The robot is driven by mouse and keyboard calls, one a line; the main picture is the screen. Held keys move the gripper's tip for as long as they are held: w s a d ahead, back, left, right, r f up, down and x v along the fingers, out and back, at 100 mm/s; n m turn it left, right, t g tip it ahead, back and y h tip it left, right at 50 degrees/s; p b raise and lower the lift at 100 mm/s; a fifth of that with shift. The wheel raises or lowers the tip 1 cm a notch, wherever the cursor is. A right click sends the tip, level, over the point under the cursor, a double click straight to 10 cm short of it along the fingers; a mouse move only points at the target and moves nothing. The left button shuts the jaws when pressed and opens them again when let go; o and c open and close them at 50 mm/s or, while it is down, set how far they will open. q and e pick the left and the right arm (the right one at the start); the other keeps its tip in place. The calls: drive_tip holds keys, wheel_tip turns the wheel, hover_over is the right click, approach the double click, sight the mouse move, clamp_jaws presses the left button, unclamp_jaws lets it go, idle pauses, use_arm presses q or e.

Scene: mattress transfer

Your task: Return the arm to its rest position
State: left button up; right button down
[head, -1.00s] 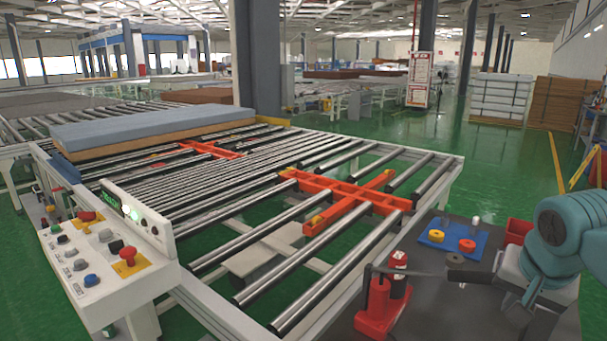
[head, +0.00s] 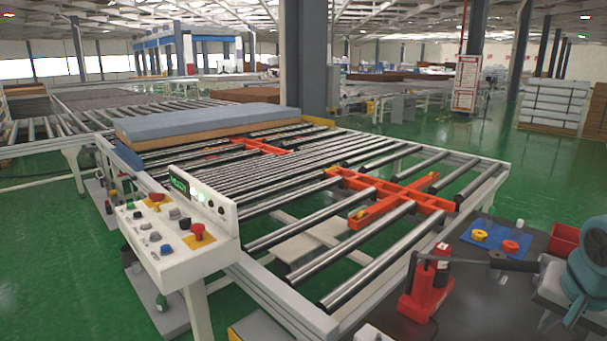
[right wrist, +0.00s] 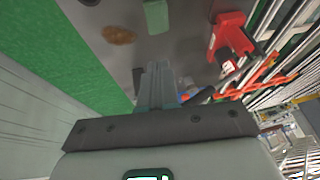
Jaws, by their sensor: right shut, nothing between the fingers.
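My right arm (head: 590,265), teal and grey, comes in at the right edge of the head view, above a dark tabletop (head: 480,305). In the right wrist view my right gripper (right wrist: 158,68) is shut and empty. Whether the fingertips touch the tabletop I cannot tell. My left arm and gripper are in neither view.
A blue-topped mattress (head: 200,124) lies on the roller conveyor (head: 345,285), left of the red cross-shaped frames (head: 385,200). A control panel (head: 175,235) stands in front. The red jack (head: 427,285), blue mat (head: 497,236) and red bin (head: 563,243) are near my arm.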

drive_tip(key=w+a+f+n+y, duration=0.1)
drive_tip(key=w+a+f+n, duration=0.1)
drive_tip(key=a+f, duration=0.5)
drive_tip(key=w+a+f+n+g+y, duration=0.1)
drive_tip(key=w+a+f+n+y, duration=0.15)
drive_tip(key=f, duration=0.85)
drive_tip(key=w+a+f+n+y, duration=0.1)
drive_tip(key=w+a+f, duration=0.1)
drive_tip(key=a+f, duration=0.55)
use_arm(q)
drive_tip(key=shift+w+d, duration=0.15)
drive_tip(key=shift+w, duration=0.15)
use_arm(e)
drive_tip(key=s+a+f+n+g+y, duration=0.1)
drive_tip(key=s+a+f, duration=0.5)
drive_tip(key=s+f, duration=0.3)
drive_tip(key=s+a+f+n+g+y, duration=0.1)
drive_tip(key=s+a+f, duration=0.5)
drive_tip(key=s+f, duration=0.4)
drive_tip(key=shift+s+a+f+g, duration=0.15)
drive_tip(key=shift+a+f+g, duration=0.15)
drive_tip(key=shift+f, duration=0.65)
